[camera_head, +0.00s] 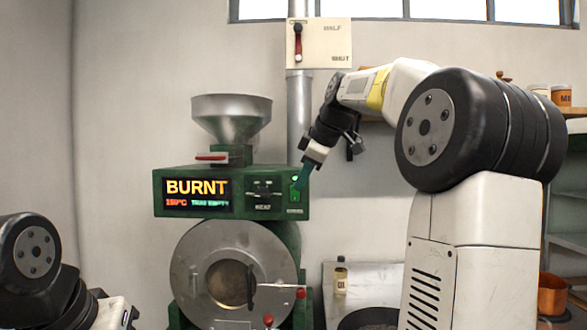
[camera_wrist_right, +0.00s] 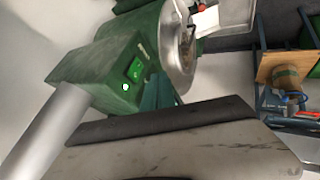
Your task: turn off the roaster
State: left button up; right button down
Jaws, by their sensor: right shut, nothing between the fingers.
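The green roaster (camera_head: 180,205) stands against the wall, with a round metal drum front (camera_head: 205,262) and a hopper (camera_head: 231,118) on top. Its display (camera_head: 197,192) reads BURNT in orange, with 150°C below. A green-lit power switch (camera_head: 295,183) is at the panel's right end. It also shows lit in the right wrist view (camera_wrist_right: 135,69). My right gripper (camera_head: 302,177) is shut and empty, its tips right beside the switch. I cannot tell whether they touch it. My left gripper is out of view; only part of my left arm shows at lower left.
A metal pipe (camera_head: 299,105) rises behind the roaster, with a wall box with a lever (camera_head: 319,43) on it. An oil bottle (camera_head: 341,275) stands right of the drum. Shelves with jars (camera_head: 561,96) and a copper pot (camera_head: 552,294) are at far right.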

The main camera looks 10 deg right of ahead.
aim_at(292, 193)
jog(key=w+f, duration=0.2)
jog(key=w, duration=0.3)
jog(key=shift+w+d, duration=0.15)
jog(key=shift+w, duration=0.25)
jog(key=shift+w, duration=0.1)
jog(key=shift+w+d, duration=0.1)
jog(key=shift+w, duration=0.15)
jog(key=shift+r, duration=0.15)
